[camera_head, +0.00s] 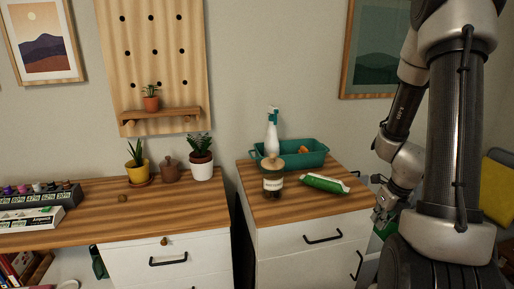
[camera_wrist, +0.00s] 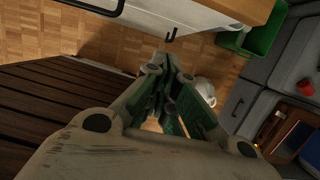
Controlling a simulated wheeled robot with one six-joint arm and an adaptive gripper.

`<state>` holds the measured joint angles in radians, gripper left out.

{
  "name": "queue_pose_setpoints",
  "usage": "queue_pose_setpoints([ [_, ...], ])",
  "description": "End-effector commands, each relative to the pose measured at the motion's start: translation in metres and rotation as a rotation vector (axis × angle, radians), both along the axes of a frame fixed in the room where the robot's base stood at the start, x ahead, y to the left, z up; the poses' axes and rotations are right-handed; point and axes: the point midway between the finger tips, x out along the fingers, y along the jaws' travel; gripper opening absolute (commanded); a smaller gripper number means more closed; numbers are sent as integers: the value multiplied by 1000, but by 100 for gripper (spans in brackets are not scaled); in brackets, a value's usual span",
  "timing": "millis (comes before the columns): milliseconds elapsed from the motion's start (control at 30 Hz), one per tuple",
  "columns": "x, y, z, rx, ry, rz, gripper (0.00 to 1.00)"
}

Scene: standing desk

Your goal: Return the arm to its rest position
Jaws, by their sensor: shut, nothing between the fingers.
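My gripper (camera_head: 379,214) hangs low at the right of the head view, just right of the wooden-topped drawer cabinet (camera_head: 330,209). My arm folds down to it from the upper right. In the wrist view my gripper (camera_wrist: 170,72) has its fingers drawn together with nothing between them. It points down past the cabinet's side towards the parquet floor (camera_wrist: 60,35). In the head view its fingertips are small and partly unclear.
A desk (camera_head: 90,215) with potted plants stands left. A green bin (camera_wrist: 262,38) and a round white object (camera_wrist: 204,91) are near my gripper.

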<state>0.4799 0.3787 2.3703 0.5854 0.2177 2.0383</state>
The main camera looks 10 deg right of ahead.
Motion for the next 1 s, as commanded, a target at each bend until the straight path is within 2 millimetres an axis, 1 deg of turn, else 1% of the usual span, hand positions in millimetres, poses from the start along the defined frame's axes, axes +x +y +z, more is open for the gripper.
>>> queue_pose_setpoints([
  [67, -1, 2, 0, -10, 4, 77, 0],
  [167, -8, 11, -1, -17, 26, 308, 0],
  [267, -28, 27, -3, -1, 61, 659, 0],
  [300, -36, 32, 2, 2, 63, 815, 0],
  [367, -45, 40, 15, -6, 52, 1054, 0],
  [400, -51, 46, 27, -16, 39, 1222, 0],
  [467, -60, 56, 50, -45, 13, 1492, 0],
  [500, -66, 63, 67, -73, -6, 1680, 0],
  [567, -76, 72, 94, -121, -30, 1953, 0],
  [600, -82, 78, 111, -156, -41, 2115, 0],
  [667, -92, 85, 135, -214, -49, 2334, 0],
  [700, -99, 89, 151, -256, -50, 2462, 0],
  [800, -114, 99, 186, -378, -33, 2719, 0],
  [833, -118, 101, 195, -420, -23, 2776, 0],
  [900, -126, 107, 215, -522, 1, 2862, 0],
  [1000, -130, 116, 238, -686, 19, 2903, 0],
])
